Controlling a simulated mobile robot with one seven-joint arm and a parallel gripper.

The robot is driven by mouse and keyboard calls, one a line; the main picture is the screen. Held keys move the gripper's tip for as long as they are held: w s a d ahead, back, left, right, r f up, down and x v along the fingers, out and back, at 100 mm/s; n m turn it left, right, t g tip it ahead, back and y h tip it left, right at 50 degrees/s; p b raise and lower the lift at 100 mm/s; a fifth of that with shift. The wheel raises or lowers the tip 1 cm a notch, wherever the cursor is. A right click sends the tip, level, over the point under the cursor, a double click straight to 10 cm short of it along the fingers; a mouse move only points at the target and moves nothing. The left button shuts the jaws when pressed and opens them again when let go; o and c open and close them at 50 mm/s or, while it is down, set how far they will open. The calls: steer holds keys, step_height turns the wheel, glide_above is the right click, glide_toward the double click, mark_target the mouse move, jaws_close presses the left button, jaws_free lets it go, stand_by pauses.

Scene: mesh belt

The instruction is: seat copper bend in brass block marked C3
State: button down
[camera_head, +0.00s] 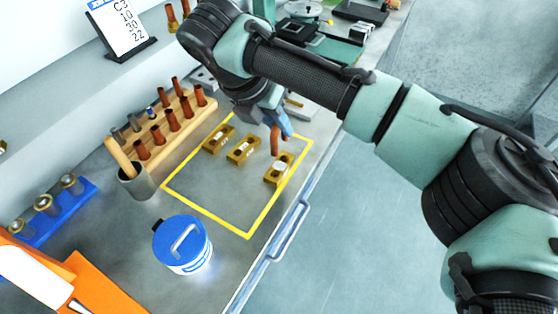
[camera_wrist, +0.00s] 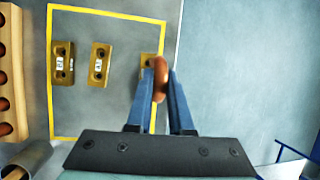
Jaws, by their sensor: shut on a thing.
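My gripper (camera_head: 284,124) has blue fingers shut on a copper bend (camera_head: 275,142), which hangs down from them. The wrist view shows the bend (camera_wrist: 160,80) between the two fingers. Three brass blocks stand in a row inside a yellow outline: a far one (camera_head: 214,146), a middle one (camera_head: 237,156) and a near one (camera_head: 272,181). Each carries a pale label too small to read, so I cannot tell which is C3. The bend is just above or behind the near block; contact cannot be told. In the wrist view the fingers partly hide that block (camera_wrist: 147,70).
A wooden rack (camera_head: 165,147) of copper pieces and a grey cup (camera_head: 138,184) stand left of the yellow outline (camera_head: 206,216). A blue-lidded tub (camera_head: 183,246) stands in front. A blue holder (camera_head: 52,211) is farther left. The outlined area's front is clear.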

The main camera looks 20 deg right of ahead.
step_height(320, 180, down, 8)
steer(key=shift+r, duration=0.25)
steer(key=shift+f, duration=0.1)
steer(key=c, duration=0.8)
jaws_free()
